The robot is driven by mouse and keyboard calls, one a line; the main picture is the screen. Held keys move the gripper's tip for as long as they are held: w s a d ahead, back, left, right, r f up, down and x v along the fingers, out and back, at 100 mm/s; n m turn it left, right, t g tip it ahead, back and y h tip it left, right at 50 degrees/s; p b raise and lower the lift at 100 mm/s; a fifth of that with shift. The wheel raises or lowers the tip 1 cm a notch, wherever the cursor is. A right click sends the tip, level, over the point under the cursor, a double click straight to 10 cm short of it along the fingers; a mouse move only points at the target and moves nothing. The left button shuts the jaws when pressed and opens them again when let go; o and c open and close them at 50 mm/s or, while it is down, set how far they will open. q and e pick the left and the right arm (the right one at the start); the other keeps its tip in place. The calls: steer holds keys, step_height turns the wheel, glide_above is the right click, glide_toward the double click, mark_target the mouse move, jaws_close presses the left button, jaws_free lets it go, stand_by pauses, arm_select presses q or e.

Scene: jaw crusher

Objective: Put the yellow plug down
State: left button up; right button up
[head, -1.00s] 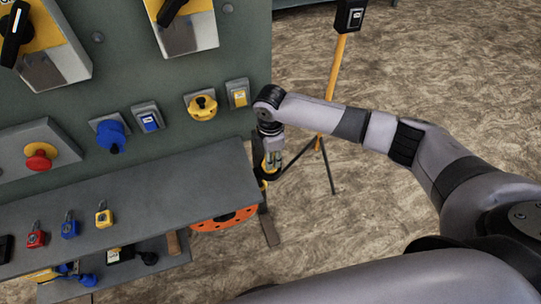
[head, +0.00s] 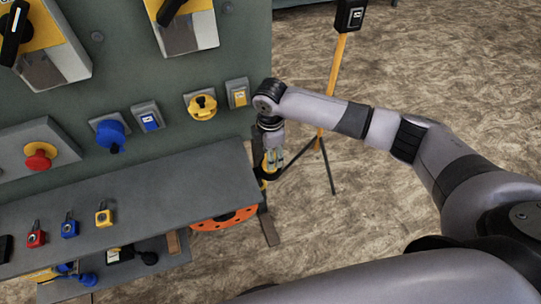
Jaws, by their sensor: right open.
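My right gripper (head: 271,168) points down just past the right end of the grey shelf, with its jaws open. A small yellow and dark piece (head: 264,183) shows right at and below its fingertips, partly hidden by them and the shelf end. It may be the yellow plug; I cannot tell whether it touches the fingers or what it rests on. A round yellow socket or plug fitting (head: 202,107) sits on the green panel, up and left of the gripper. My left gripper is not in view.
The grey shelf (head: 165,190) carries red (head: 36,236), blue (head: 70,226) and yellow (head: 104,215) padlocks. An orange reel (head: 224,219) and a blue plug (head: 88,280) are below it. A yellow post on a tripod (head: 333,95) stands behind my right arm. The floor at right is open.

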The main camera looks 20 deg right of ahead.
step_height(320, 180, up, 10)
steer(key=shift+r+b, duration=0.2)
steer(key=shift+b, duration=0.2)
steer(key=shift+f, duration=0.1)
